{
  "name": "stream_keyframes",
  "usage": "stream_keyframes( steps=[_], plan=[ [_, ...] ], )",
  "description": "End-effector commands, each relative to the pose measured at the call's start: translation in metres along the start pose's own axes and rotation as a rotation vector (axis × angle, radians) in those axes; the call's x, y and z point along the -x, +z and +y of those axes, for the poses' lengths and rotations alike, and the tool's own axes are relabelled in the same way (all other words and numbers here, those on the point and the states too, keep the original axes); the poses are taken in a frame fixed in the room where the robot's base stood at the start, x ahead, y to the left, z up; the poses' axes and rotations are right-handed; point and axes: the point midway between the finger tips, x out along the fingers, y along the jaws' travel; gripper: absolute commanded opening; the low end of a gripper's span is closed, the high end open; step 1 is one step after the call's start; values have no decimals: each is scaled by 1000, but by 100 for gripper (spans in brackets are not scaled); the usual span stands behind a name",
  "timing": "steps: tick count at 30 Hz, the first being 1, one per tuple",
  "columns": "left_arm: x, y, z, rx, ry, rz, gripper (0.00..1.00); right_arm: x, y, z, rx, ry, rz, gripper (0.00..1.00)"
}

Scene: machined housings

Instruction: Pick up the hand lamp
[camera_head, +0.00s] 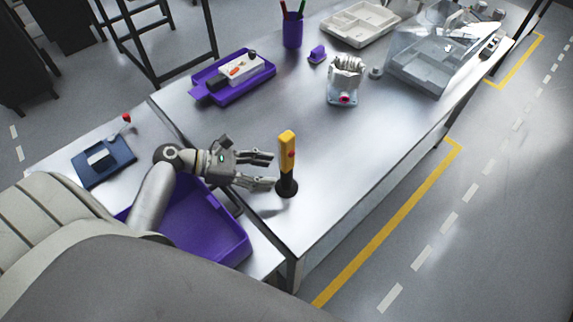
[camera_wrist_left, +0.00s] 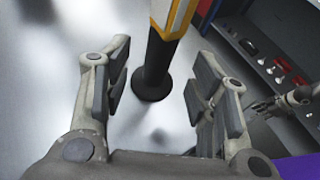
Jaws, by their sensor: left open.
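The hand lamp (camera_head: 287,162), yellow with a black lower part and round black base, stands upright near the front end of the metal table. My left gripper (camera_head: 267,170) is open just left of the lamp, its fingers pointing at it. In the left wrist view the lamp (camera_wrist_left: 157,60) rises beyond and between the open fingers of my left gripper (camera_wrist_left: 157,95). Its base rests on the table and its top is cut off by the frame. I see no contact between fingers and lamp. My right gripper is not in clear view.
A purple bin (camera_head: 215,240) lies below my left arm. A purple tray (camera_head: 265,88) with small items, a machined housing (camera_head: 345,80), a pen cup (camera_head: 292,32), a pale tray (camera_head: 345,27) and a clear box (camera_head: 425,62) stand farther back. The table around the lamp is clear.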

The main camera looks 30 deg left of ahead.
Motion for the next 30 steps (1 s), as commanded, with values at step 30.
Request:
stream_keyframes(
  steps=[30],
  plan=[
    [-64, 0, 0, 0, 0, 3, 22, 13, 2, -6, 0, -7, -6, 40]
  ],
)
